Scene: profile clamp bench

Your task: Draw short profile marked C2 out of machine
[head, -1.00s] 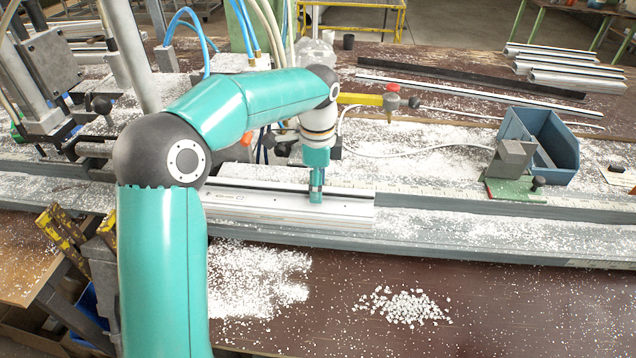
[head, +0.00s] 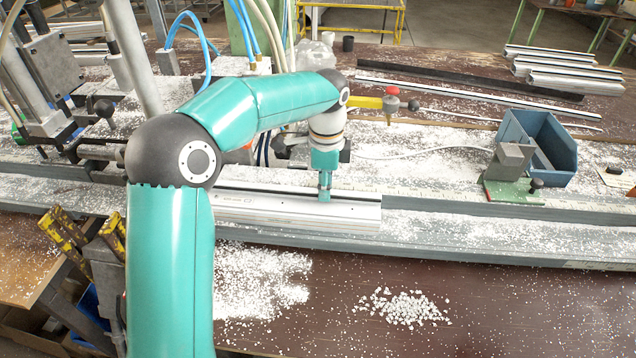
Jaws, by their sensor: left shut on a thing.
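The short silver profile (head: 290,211) lies lengthwise on the grey bench rail, with a dark groove along its top back edge. A small printed mark shows near its left part, too small to read surely. My left gripper (head: 325,193) points down and is shut on the profile toward its right end. The profile's left end is hidden behind my left arm. The clamp machine (head: 50,75) stands at the left with rods and blue hoses. My right gripper is not in view.
White chips cover the rail (head: 500,228) and bench. To the right on the rail stands a green-based stop block (head: 512,165), with a blue bin (head: 556,150) behind it. A red-knobbed yellow lever (head: 391,98) juts out behind my gripper.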

